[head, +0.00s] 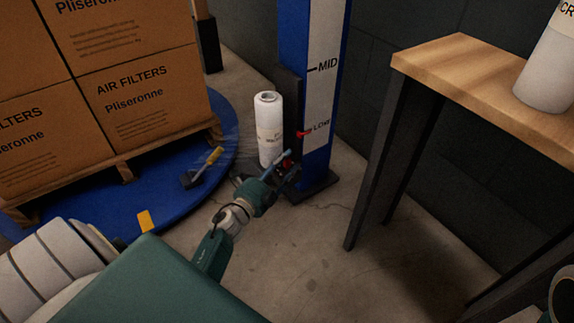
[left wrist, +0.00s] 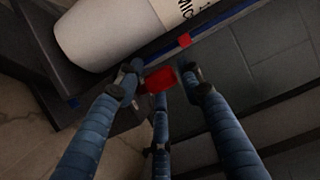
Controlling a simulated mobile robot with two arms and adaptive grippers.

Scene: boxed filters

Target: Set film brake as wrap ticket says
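A white film roll (head: 268,128) stands upright beside the blue mast (head: 322,100); it also shows tilted in the left wrist view (left wrist: 105,32). A red block (left wrist: 159,80), perhaps the brake control, is low beside the roll. My left gripper (head: 284,160) is at the foot of the mast by this red part. In the left wrist view its fingers (left wrist: 160,75) stand apart on either side of the red block, with a third finger below. I see no clear grip. A red pointer (head: 304,133) is at LOW on the mast scale. No readable wrap ticket shows.
Boxed air filters (head: 135,100) are stacked on a pallet on the blue turntable (head: 185,200) at left. A wooden-topped table (head: 450,60) with a white roll (head: 548,75) stands at right. Floor between is clear.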

